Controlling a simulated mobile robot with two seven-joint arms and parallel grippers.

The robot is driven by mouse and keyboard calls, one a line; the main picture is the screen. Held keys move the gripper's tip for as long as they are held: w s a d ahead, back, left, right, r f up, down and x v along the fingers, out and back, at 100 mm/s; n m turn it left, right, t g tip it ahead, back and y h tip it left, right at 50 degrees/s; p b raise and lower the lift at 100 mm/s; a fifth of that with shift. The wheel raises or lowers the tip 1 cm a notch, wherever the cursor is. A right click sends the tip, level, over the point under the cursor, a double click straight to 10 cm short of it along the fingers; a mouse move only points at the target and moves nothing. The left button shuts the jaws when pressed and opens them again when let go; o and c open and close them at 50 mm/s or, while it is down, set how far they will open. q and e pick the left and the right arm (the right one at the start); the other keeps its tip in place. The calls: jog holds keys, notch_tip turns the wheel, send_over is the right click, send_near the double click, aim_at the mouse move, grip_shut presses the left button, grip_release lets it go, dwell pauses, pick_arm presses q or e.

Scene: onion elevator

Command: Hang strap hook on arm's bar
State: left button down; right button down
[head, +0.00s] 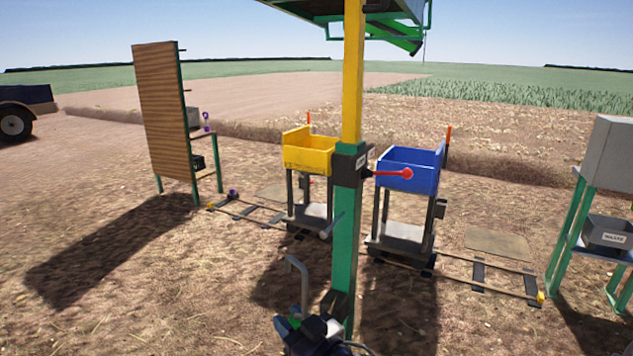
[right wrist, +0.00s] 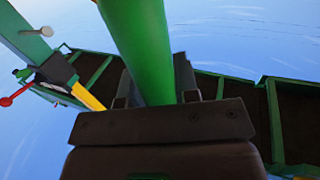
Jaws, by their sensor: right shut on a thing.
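My right gripper (head: 298,325) is low in the head view, in front of the foot of the green and yellow post (head: 346,240). It is shut on a green rod-like grip (right wrist: 140,50), which stands between the dark fingers in the right wrist view. A grey bent hook (head: 300,275) rises just above the gripper, its curved top toward the left; it seems to belong to the held piece. A short grey bar (head: 332,226) sticks out from the post, above and right of the hook and apart from it. No strap can be made out. My left gripper is out of view.
A red-knobbed lever (head: 407,173) sits on the post. Behind stand a yellow bin (head: 308,155) and a blue bin (head: 408,170) on rail carts. A wooden board (head: 160,110) stands left, a waste box (head: 607,235) right. The green-framed elevator (right wrist: 275,125) shows in the right wrist view.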

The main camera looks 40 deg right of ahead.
jog(key=w+d+r+n+y+p, duration=0.1)
jog(key=w+d+r+p, duration=0.15)
jog(key=d+r, duration=0.7)
jog(key=w+d+r+n+y+p, duration=0.1)
jog(key=d+r+y+p, duration=0.15)
jog(key=d+r, duration=0.7)
notch_tip(320, 180, up, 18)
jog(key=a+g+p, duration=0.1)
jog(key=p, duration=0.3)
jog(key=a+r+y+p, duration=0.1)
jog(key=a+r, duration=0.1)
jog(key=r, duration=0.4)
jog(key=w+a+r+n+p, duration=0.1)
jog(key=a+r, duration=0.2)
jog(key=r, duration=0.3)
jog(key=w+a+r+g+y+p, duration=0.1)
jog(key=a+r, duration=0.2)
jog(key=r, duration=0.3)
jog(key=shift+n+y, duration=0.3)
jog(key=shift+y, duration=0.05)
